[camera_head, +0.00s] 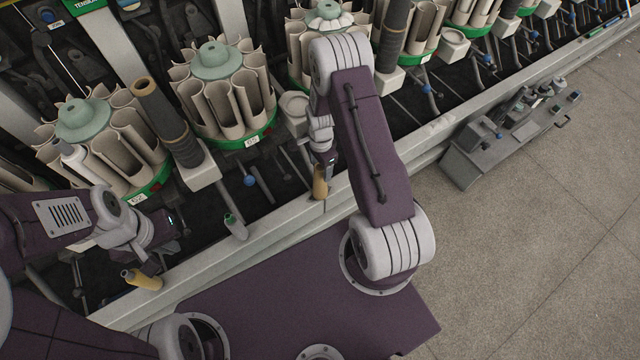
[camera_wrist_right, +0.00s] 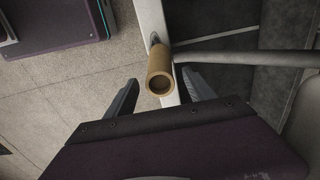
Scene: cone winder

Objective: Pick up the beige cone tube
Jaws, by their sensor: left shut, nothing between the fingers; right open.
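A beige cone tube (camera_head: 320,182) stands at the machine's front rail, just below my right gripper (camera_head: 323,163). In the right wrist view, the same tube (camera_wrist_right: 159,75) shows its round open end between the two dark fingers of my right gripper (camera_wrist_right: 160,98). The fingers are spread, with a gap on each side of the tube. My left gripper (camera_head: 152,262) is shut and empty, close above another yellowish tube (camera_head: 146,281) at the rail; its fingertips are hard to make out.
A grey tube with a green end (camera_head: 235,226) sits at the rail between my grippers. Behind are round magazines (camera_head: 225,95) of beige tubes and a dark yarn package (camera_head: 168,125). A grey bar (camera_wrist_right: 240,57) runs right of the tube.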

